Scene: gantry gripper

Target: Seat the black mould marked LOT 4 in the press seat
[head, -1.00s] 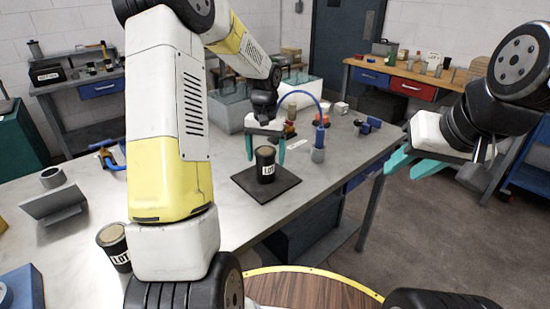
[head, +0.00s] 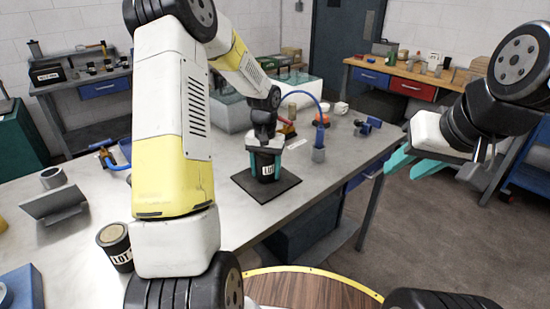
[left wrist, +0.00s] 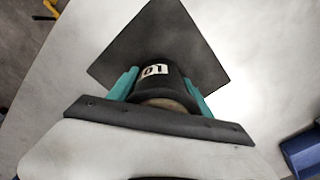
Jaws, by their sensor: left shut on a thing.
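A black mould (head: 266,171) with a white LOT label stands upright on a dark square mat (head: 285,187) on the metal table. My left gripper (head: 265,165) is above it, with its teal fingers shut on the mould's two sides. The left wrist view shows the same mould (left wrist: 160,86) between the fingers; the lot number cannot be read. A second black mould (head: 116,246) with a LOT label stands at the table's front left, its number unreadable. My right gripper (head: 410,166) is open and empty, off the table's right side. I cannot tell which fixture is the press seat.
A grey slanted block (head: 54,204) and a short grey cylinder (head: 52,177) stand at the table's left. A blue curved-hose fixture (head: 319,142) is just right of the mat. Pale bins (head: 225,110) stand behind. The table left of the mat is partly hidden by my arm.

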